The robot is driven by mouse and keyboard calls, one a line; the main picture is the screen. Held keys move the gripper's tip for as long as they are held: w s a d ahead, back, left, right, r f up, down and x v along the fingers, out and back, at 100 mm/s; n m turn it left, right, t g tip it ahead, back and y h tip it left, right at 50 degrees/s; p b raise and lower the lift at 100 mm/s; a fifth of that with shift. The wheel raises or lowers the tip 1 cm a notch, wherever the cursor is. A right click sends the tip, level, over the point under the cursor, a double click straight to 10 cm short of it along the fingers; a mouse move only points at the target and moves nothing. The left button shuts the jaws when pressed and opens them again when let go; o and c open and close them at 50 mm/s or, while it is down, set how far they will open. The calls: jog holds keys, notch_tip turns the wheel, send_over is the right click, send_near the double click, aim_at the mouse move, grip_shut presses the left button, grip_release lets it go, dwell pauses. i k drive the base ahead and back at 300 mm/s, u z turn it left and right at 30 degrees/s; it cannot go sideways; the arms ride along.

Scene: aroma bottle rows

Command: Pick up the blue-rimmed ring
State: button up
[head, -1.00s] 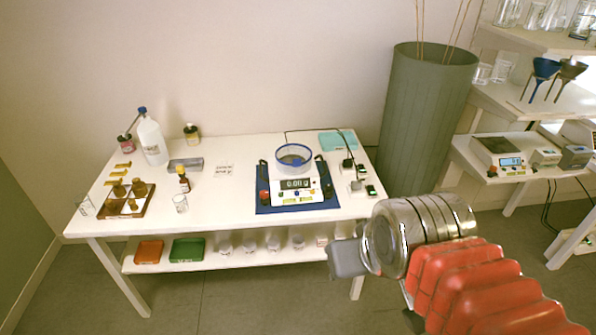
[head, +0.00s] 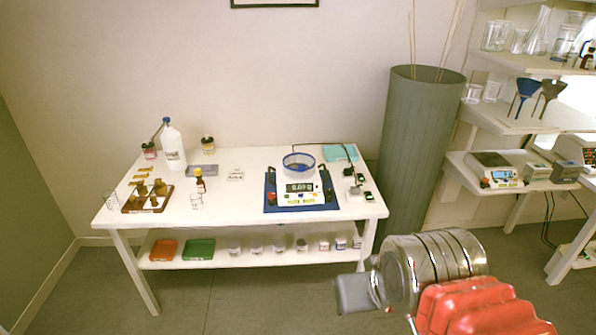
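The blue-rimmed ring (head: 299,155) is a clear, short round piece with a blue upper rim. It sits on top of the white digital scale (head: 300,192), which stands on a blue mat (head: 270,204) on the white table. My gripper (head: 352,294) shows at the lower right, in front of the table and well apart from the ring. Its grey end points left; I cannot make out two separate fingers, so whether it is open or shut does not show.
The white table (head: 235,208) also bears a white bottle (head: 173,148), a small brown bottle (head: 200,182) and a wooden tray (head: 133,207) at left. A tall green bin (head: 415,150) stands right of the table. Shelves with glassware (head: 535,30) fill the right side. Floor in front is clear.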

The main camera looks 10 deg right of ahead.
aim_at(302, 173)
jog(key=u, duration=0.5)
jog(key=i, duration=1.05)
jog(key=u, duration=0.55)
jog(key=i, duration=0.8)
jog(key=z, duration=0.15)
